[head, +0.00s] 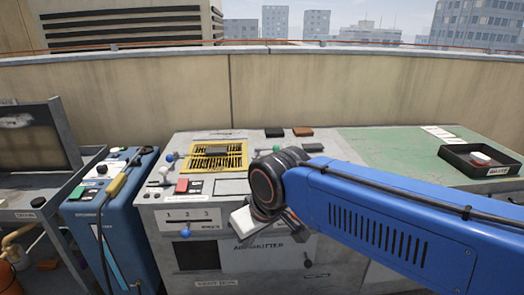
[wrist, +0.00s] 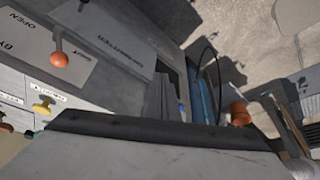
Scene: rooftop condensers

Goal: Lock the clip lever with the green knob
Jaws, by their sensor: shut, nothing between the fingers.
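A small green knob (head: 276,148) shows at the right edge of the yellow grille (head: 240,166) on the grey cabinet top, just beyond my wrist. The clip lever under it is mostly hidden by my arm, so I cannot tell its position. A blue knob (head: 170,157) is at the grille's left side. My gripper (head: 243,221) is shut and empty, low in front of the cabinet's top edge and nearer than the green knob. In the wrist view, a green spot at the left edge is too small to identify. An orange knob (wrist: 60,60) on a lever and a yellow knob (wrist: 42,107) also show there.
A red button (head: 182,185) and white knobs sit on the left of the cabinet (head: 250,262). A blue unit (head: 112,215) with a cable stands left. A black tray (head: 482,162) stands on the green mat (head: 395,147) at right. My arm crosses the right front.

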